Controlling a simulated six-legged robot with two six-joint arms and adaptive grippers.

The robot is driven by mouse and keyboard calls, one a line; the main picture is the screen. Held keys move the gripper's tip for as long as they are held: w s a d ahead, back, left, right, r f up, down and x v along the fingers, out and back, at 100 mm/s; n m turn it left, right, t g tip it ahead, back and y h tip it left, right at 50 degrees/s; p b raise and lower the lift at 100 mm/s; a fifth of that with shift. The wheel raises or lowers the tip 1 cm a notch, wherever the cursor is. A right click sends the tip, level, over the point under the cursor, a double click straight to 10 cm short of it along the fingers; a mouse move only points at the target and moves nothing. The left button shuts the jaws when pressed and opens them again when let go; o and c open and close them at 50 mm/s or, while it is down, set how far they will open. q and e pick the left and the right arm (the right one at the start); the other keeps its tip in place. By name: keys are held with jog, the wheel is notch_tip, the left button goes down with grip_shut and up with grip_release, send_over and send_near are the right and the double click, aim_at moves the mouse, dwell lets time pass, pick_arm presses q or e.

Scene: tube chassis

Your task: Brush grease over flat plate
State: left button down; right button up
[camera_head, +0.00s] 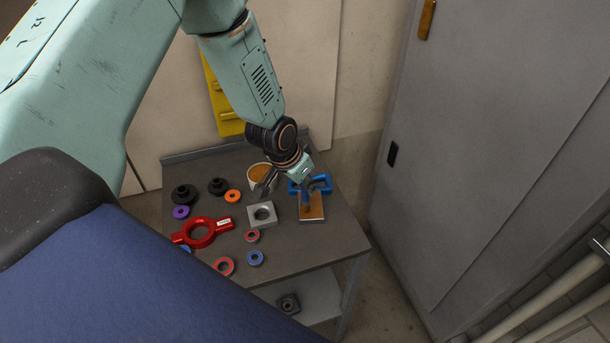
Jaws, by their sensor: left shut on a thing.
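The flat plate (312,213) lies on the right part of the grey table. Its top is orange-brown with a pale edge. My left gripper (298,187) is above the plate's far end, shut on a blue tool (322,183), apparently the brush. The tool's lower end reaches down over the plate; I cannot tell whether it touches. A round pale tin (257,170) with orange-brown grease stands left of the gripper, partly hidden by it. My right gripper is not in view.
A grey square block with a hole (250,215), a red two-handled ring tool (208,240) and several coloured rings and black collars sit on the table (300,248). A yellow holder (223,105) is behind. A grey cabinet (480,130) stands right.

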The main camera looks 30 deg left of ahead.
pick_arm(q)
jog(key=shift+f, duration=0.1)
notch_tip(320, 180, up, 6)
jog(key=p, duration=0.6)
dwell(0.3)
notch_tip(320, 180, up, 2)
jog(key=shift+w, duration=0.1)
jog(key=shift+r, duration=0.6)
jog(key=shift+f, duration=0.1)
